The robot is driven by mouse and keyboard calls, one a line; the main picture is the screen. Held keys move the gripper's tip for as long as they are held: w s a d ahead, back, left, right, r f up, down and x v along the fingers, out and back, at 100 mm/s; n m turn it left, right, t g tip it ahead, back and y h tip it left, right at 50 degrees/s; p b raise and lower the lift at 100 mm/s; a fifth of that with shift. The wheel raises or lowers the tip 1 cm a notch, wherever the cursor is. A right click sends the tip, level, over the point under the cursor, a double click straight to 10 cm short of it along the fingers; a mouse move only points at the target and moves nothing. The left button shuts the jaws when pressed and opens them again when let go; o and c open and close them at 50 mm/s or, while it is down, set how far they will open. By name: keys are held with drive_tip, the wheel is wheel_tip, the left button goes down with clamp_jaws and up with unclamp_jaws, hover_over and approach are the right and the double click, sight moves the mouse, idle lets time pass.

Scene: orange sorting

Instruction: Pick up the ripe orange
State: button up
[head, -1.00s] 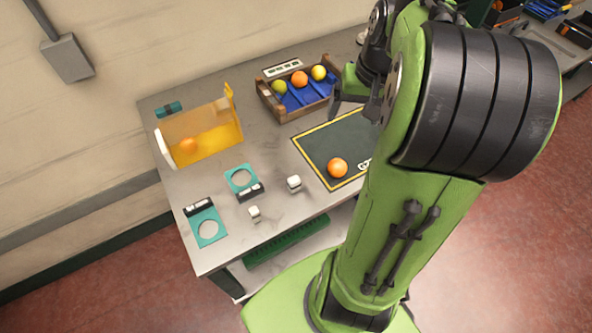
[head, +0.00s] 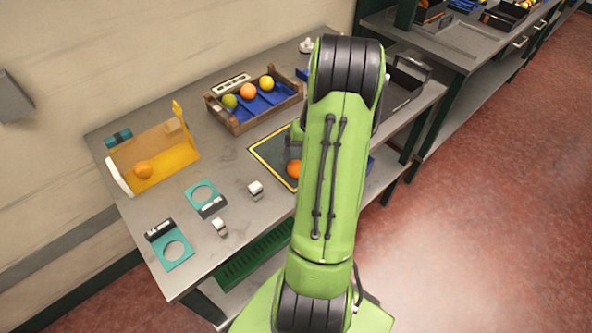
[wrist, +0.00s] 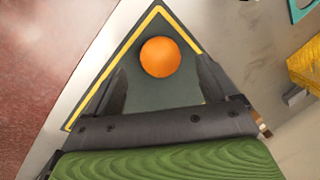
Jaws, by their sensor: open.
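A bright orange (wrist: 161,57) lies on a dark mat with a yellow border (wrist: 160,12), near the mat's corner. In the head view the same orange (head: 293,169) is partly covered by my arm, as is much of the mat (head: 262,152). My gripper (wrist: 163,84) is open and empty above the mat. In the wrist view its fingers stand apart, with the orange ahead between their tips and not visibly touched. In the head view my gripper is mostly hidden behind the arm.
A wooden crate (head: 238,127) with blue dividers holds a greenish, an orange and a yellow fruit. A translucent orange bin (head: 180,157) holds another orange (head: 143,170). Teal plates (head: 172,251) and small white blocks (head: 255,190) lie in front. A dark tray (head: 402,88) stands right.

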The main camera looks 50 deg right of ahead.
sight(298, 164)
drive_tip(key=x, duration=0.4)
drive_tip(key=shift+f, duration=0.35)
drive_tip(key=shift+a, duration=0.1)
drive_tip(key=shift+c, duration=0.5)
drive_tip(key=shift+r, duration=0.15)
drive_tip(key=c, duration=1.1)
